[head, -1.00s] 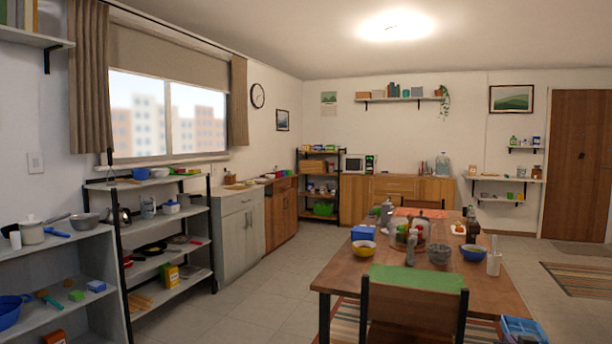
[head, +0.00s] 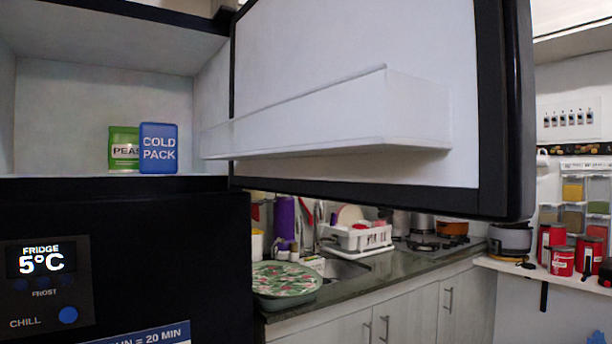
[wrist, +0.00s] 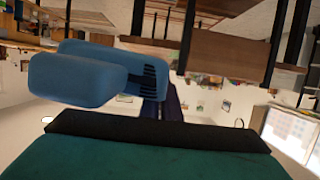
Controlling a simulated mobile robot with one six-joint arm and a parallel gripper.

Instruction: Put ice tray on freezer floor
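The open freezer compartment (head: 65,105) is at the upper left of the head view, above the black fridge front (head: 170,245). I see its floor nearly edge-on, as a thin strip. A green peas pack (head: 122,149) and a blue cold pack (head: 159,148) stand upright on that floor. In the wrist view, a blue rounded shape (wrist: 75,80) overlaps a second blue part with dark ribs (wrist: 148,75).
The freezer door (head: 350,60) stands open to the right, its white door shelf (head: 330,125) jutting out. A counter (head: 400,262) with a dish rack (head: 358,236) and pots lies below it. The freezer floor left of the peas is clear. The wrist view shows the room upside down.

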